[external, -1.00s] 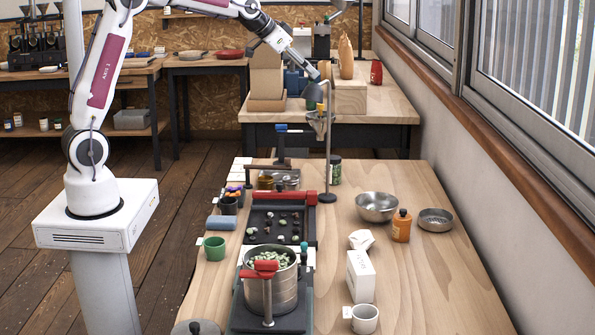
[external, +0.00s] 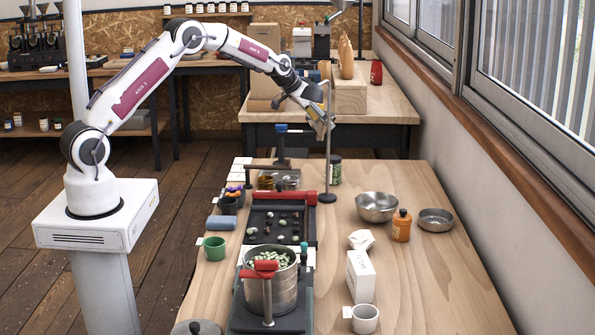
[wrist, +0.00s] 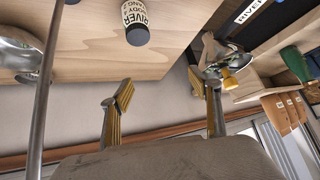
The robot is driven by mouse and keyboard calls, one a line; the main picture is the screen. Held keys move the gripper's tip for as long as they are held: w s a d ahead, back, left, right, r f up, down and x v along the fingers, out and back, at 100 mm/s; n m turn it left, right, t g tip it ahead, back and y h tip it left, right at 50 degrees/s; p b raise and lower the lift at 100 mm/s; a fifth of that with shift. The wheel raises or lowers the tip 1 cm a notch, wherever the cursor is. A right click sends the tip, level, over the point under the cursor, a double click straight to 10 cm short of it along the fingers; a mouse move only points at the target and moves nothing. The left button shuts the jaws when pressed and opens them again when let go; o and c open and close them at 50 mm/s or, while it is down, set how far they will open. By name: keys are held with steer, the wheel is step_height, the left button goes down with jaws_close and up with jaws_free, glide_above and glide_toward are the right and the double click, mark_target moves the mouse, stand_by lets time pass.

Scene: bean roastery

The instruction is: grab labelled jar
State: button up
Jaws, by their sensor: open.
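The labelled jar (external: 335,170) stands upright on the near wooden table, just right of a metal stand's rod in the external view. In the wrist view the jar (wrist: 136,24) shows at the top with a pale label reading "RIVER" and a dark end; its upper part is cut by the picture edge. My gripper (external: 323,124) is in the air above and slightly left of the jar, beside the upper rod. In the wrist view my gripper (wrist: 165,90) has its yellow-padded fingers wide apart, with nothing between them. The jar lies beyond the fingertips.
The stand's rod (external: 328,150) rises close by the jar and gripper; the rod (wrist: 45,95) also crosses the wrist view's left. A metal bowl (external: 376,206), an orange bottle (external: 401,226) and a pot of beans (external: 271,285) stand nearer. The table right of the jar is clear.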

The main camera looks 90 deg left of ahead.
steer(key=n+g+h, duration=0.1)
glide_above(333, 172)
steer(key=s, duration=0.3)
step_height(333, 172, down, 13)
steer(key=shift+s+a, duration=0.15)
steer(key=shift+a, duration=0.15)
steer(key=shift+f, duration=0.15)
steer(key=shift+x, duration=1.2)
steer(key=shift+x, duration=2.6)
steer(key=c, duration=1.3)
